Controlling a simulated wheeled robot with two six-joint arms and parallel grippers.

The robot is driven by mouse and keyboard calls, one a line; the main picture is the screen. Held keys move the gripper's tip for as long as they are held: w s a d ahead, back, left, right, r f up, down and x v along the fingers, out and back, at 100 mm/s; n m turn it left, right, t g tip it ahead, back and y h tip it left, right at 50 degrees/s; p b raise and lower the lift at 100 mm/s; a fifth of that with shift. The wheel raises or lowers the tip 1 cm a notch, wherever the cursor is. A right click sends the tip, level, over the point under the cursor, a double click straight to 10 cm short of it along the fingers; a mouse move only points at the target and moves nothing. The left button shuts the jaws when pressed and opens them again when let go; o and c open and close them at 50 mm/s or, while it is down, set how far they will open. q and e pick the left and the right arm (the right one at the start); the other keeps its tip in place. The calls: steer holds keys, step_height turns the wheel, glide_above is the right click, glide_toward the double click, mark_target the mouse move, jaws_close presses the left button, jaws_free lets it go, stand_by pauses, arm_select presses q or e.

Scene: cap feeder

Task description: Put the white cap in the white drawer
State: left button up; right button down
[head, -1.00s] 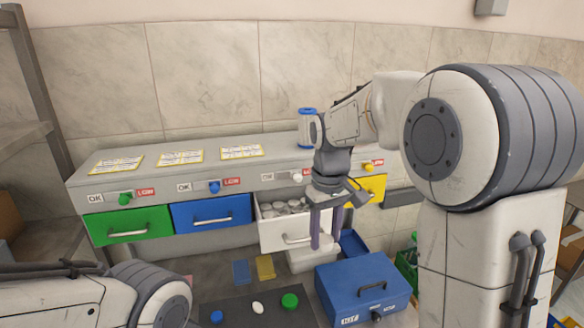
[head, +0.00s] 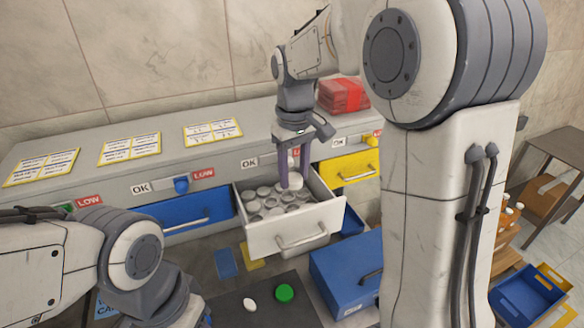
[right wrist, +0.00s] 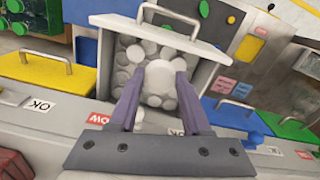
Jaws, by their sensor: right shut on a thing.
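The white drawer (head: 290,238) stands pulled open in the grey cabinet, with many white caps (head: 268,207) inside. My right gripper (head: 292,186) points down over the drawer's back right part. It is shut on a white cap (right wrist: 162,76), which shows between the fingertips in the right wrist view. That view also shows the open drawer (right wrist: 188,42) around and beneath the fingers. I cannot tell whether the held cap touches the caps below. Another small white cap (head: 250,304) lies on the dark mat. My left arm shows at lower left, but its gripper is out of view.
A green cap (head: 285,293) lies on the mat (head: 232,308). A blue box (head: 345,268) stands right of it. Closed blue (head: 190,214) and yellow (head: 350,167) drawers flank the white one. A red stack (head: 343,95) sits on the cabinet top.

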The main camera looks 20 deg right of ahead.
steer(key=shift+w+a+f+b, duration=0.1)
steer(key=shift+a+f+b, duration=0.05)
steer(key=shift+f+b, duration=3.9)
steer(key=shift+f, duration=1.4)
steer(key=shift+c, duration=1.4)
jaws_free()
step_height(320, 180, up, 10)
steer(key=shift+r+b, duration=0.25)
steer(key=shift+b, duration=0.6)
